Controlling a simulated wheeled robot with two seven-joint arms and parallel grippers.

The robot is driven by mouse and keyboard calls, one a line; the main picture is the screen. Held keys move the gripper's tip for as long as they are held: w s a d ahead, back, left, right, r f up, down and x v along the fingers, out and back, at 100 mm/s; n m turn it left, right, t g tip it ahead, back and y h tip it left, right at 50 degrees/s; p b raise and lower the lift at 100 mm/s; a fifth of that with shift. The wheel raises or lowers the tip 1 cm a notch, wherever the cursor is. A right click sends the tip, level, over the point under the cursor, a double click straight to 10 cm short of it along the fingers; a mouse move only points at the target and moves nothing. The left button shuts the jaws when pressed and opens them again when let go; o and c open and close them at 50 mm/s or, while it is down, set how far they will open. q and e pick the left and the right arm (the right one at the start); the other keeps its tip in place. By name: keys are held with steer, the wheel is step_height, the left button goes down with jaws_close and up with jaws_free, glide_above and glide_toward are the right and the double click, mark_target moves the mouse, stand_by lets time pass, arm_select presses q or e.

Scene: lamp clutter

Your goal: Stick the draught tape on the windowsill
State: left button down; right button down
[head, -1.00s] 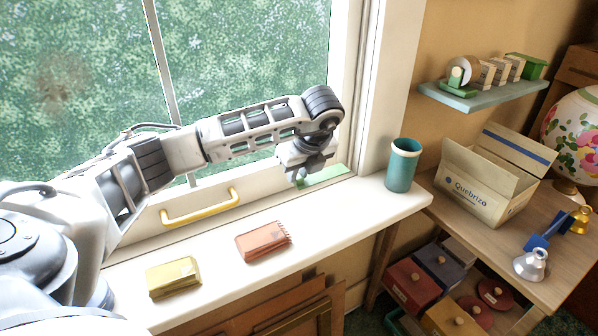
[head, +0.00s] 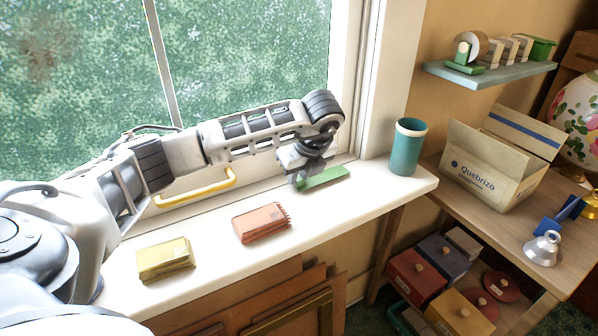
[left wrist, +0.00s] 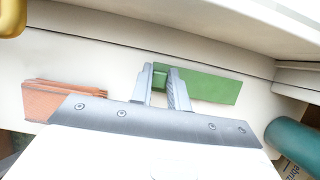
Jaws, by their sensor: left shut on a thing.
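The white windowsill (head: 345,215) runs along the window's base. My left gripper (head: 300,182) is over its back part, near the right end. It is shut on the near end of a flat green strip, which I take to be the draught tape (head: 328,177). The left wrist view shows the strip (left wrist: 215,85) between the fingertips (left wrist: 164,88), reaching out to the right. The strip lies close over the sill; I cannot tell whether it touches. My right gripper is not in view.
An orange ridged packet (head: 262,222) and a yellow packet (head: 166,258) lie on the sill. A teal cup (head: 407,148) stands at its right end. A yellow handle (head: 196,188) is on the window frame. The sill's front between packets and cup is clear.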

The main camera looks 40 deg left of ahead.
arm_select(q)
steer(key=shift+f, duration=0.2)
stand_by(0.6)
steer(key=shift+f+b, duration=0.35)
steer(key=shift+b, duration=0.15)
stand_by(0.5)
steer(key=c, duration=1.5)
jaws_free()
steer(key=shift+c, duration=0.2)
steer(key=shift+r, duration=0.1)
steer(key=shift+r+p, duration=1)
steer(key=shift+r, duration=0.4)
steer(key=shift+r+p, duration=1)
steer(key=shift+r, duration=0.55)
